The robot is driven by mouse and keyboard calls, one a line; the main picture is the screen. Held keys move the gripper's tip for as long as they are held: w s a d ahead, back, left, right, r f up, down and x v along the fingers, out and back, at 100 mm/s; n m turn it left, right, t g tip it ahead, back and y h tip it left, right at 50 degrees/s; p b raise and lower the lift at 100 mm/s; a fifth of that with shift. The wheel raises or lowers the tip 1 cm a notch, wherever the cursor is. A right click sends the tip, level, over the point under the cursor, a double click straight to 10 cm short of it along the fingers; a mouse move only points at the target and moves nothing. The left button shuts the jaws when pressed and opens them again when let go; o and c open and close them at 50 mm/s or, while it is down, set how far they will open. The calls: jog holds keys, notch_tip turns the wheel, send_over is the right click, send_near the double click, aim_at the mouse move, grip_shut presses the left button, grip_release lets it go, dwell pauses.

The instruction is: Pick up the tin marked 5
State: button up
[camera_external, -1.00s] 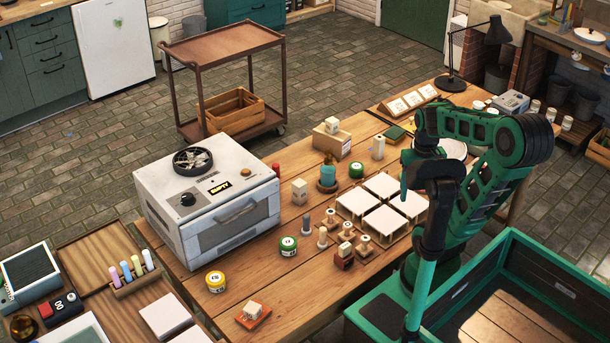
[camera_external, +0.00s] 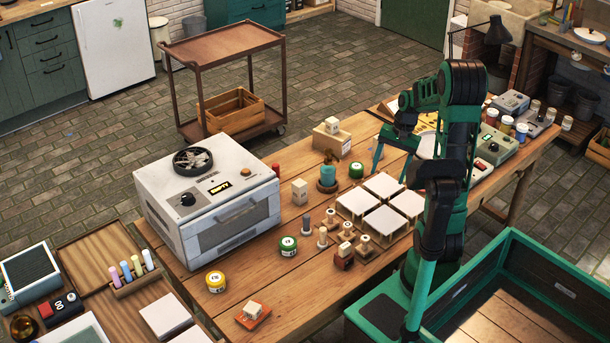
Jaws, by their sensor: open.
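Three small lidded tins stand on the wooden table: a yellow one (camera_external: 216,281) at the front left, a green one (camera_external: 288,246) right of the oven, and a green one (camera_external: 356,169) farther back. Their markings are too small to read, so I cannot tell which is marked 5. My gripper (camera_external: 391,160) is open and points down above the back of the table, right of the back green tin. It appears empty and apart from the tins.
A white oven-like box (camera_external: 205,212) stands at the left of the table. White square tiles (camera_external: 382,186) lie in front of my gripper. Several wooden stamps (camera_external: 345,252) stand between the tiles and the front green tin. More jars (camera_external: 507,124) stand at the far right.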

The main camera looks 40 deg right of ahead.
aim_at(359, 166)
jog(key=w+d+f+m+t+y, duration=0.1)
jog(key=w+d+f+m, duration=0.1)
jog(key=w, duration=0.1)
jog(key=w+d+f+m+y, duration=0.1)
jog(key=w+d+f+m, duration=0.1)
jog(key=w, duration=0.2)
jog(key=w+d+f+m+t+y, duration=0.1)
jog(key=w+d+f+m+y, duration=0.1)
jog(key=w+f, duration=0.1)
jog(key=shift+w+m+t, duration=0.25)
jog(key=shift+m+t, duration=0.05)
jog(key=w+d+m+t+y, duration=0.1)
jog(key=d+m, duration=0.1)
jog(key=w+d+f+m+t+y, duration=0.1)
jog(key=d+m+t, duration=0.1)
jog(key=w+d+f+m+t+y, duration=0.1)
jog(key=d, duration=0.2)
jog(key=shift+w+f+m, duration=0.25)
jog(key=shift+w+m, duration=0.05)
jog(key=shift+m, duration=0.1)
jog(key=shift+w+d+m+t+y, duration=0.1)
jog(key=shift+d+m+t+y, duration=0.2)
jog(key=shift+d+m+t, duration=0.35)
jog(key=x, duration=1)
jog(key=shift+w+a+f, duration=0.15)
jog(key=shift+w+a, duration=0.05)
jog(key=shift+a, duration=0.1)
jog(key=c, duration=1.2)
jog(key=shift+c, duration=0.2)
